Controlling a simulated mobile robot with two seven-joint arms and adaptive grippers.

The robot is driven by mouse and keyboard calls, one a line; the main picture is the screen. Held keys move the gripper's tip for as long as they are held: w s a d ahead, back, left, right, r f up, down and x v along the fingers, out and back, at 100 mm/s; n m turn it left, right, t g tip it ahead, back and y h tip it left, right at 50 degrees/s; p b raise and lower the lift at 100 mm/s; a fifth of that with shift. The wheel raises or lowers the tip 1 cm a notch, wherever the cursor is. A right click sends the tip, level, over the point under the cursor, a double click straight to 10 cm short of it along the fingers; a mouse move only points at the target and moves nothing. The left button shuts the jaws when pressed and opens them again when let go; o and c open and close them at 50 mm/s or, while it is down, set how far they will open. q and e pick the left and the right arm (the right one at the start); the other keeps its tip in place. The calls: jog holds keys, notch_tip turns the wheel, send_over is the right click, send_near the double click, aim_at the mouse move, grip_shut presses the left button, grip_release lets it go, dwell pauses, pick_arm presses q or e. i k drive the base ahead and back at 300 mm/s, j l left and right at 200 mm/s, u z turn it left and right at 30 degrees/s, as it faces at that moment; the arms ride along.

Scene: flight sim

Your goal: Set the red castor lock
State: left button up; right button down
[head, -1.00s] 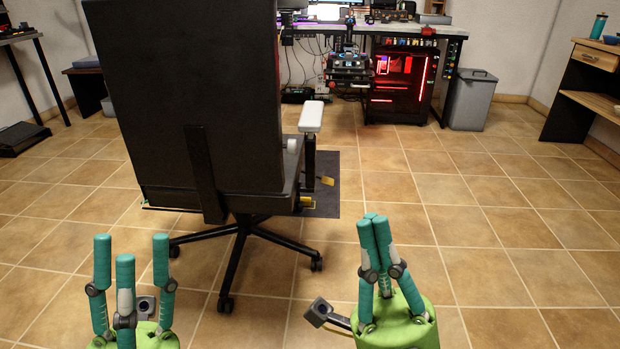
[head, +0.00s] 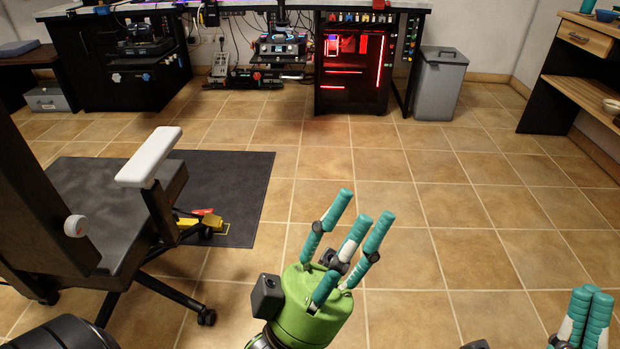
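A small red piece (head: 203,212), which looks like the red castor lock, shows low behind the office chair (head: 112,205), beside yellow pieces (head: 187,222) near the chair's base. It is partly hidden by the chair and too small to tell its setting. My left gripper (head: 362,212), green with teal fingers, is open and empty above the floor. It is to the right of the chair and apart from it. My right gripper (head: 592,303) is at the lower right edge, its visible fingers together and nothing seen between them.
A dark mat (head: 250,180) lies under and beyond the chair. A workbench (head: 280,8) with a red-lit computer case (head: 352,70) stands at the back. A grey bin (head: 440,85) and a wooden desk (head: 575,70) are at the right. The middle tiled floor is clear.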

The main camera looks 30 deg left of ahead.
aim_at(203, 212)
jog(key=i+u, duration=0.25)
jog(key=i, duration=0.2)
jog(key=i+l+u, duration=0.1)
jog(key=i+u, duration=0.15)
jog(key=i, duration=0.2)
jog(key=i+l+u, duration=0.55)
jog(key=i, duration=0.3)
jog(key=i+u, duration=0.8)
jog(key=i+l+u, duration=0.1)
jog(key=u, duration=0.3)
jog(key=i, duration=0.1)
